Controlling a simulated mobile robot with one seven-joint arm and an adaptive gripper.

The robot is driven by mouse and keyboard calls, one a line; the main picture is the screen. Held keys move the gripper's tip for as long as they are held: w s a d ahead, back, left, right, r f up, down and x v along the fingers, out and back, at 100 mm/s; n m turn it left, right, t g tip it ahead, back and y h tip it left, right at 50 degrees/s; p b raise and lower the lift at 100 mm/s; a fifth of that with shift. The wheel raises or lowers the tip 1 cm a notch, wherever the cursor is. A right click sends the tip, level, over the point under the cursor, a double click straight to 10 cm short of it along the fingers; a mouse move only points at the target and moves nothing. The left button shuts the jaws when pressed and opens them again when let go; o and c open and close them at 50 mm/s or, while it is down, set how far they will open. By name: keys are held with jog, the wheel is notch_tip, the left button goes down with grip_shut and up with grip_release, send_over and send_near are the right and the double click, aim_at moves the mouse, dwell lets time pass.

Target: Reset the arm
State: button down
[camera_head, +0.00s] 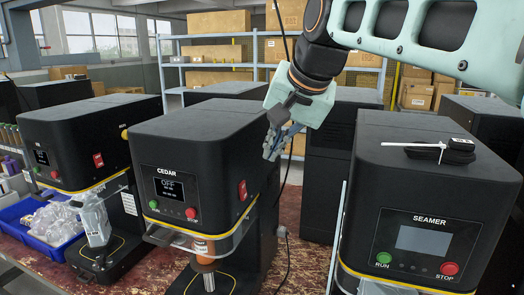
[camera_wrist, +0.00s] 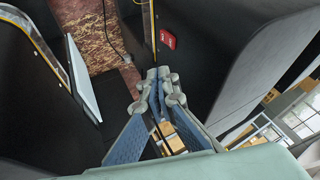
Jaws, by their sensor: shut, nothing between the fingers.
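My gripper (camera_head: 272,152) hangs from my pale green arm in the head view, over the gap between the CEDAR machine (camera_head: 197,150) and the SEAMER machine (camera_head: 435,190). Its fingers point down and are shut with nothing between them. They are beside the right side of the CEDAR machine, near its red switch. In the wrist view the closed fingertips (camera_wrist: 157,82) are at the middle, below a red switch (camera_wrist: 167,39) on a black machine side. The CEDAR display reads OFF; the SEAMER screen is grey and blank.
A black case with a white strip (camera_head: 440,149) lies on top of the SEAMER machine. A blue tray (camera_head: 40,235) of clear bags stands at the left, near another black machine (camera_head: 70,150). The reddish worktop (camera_head: 307,230) shows between machines, with a cable. Shelves with boxes stand behind.

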jog(key=s+d+f+n+h+p, duration=0.1)
jog(key=s+d+f, duration=0.3)
jog(key=s+f, duration=0.4)
jog(key=s+d+f+n+h+p, duration=0.1)
jog(key=s+d+f, duration=0.4)
jog(key=s, duration=0.7)
notch_tip(320, 180, down, 3)
jog(key=shift+d+r+n+g+h+p, duration=0.15)
jog(key=shift+n+g+h+p, duration=0.3)
jog(key=shift+p, duration=0.75)
jog(key=c, duration=2.7)
grip_release()
jog(key=shift+s, duration=0.1)
jog(key=shift+c, duration=0.2)
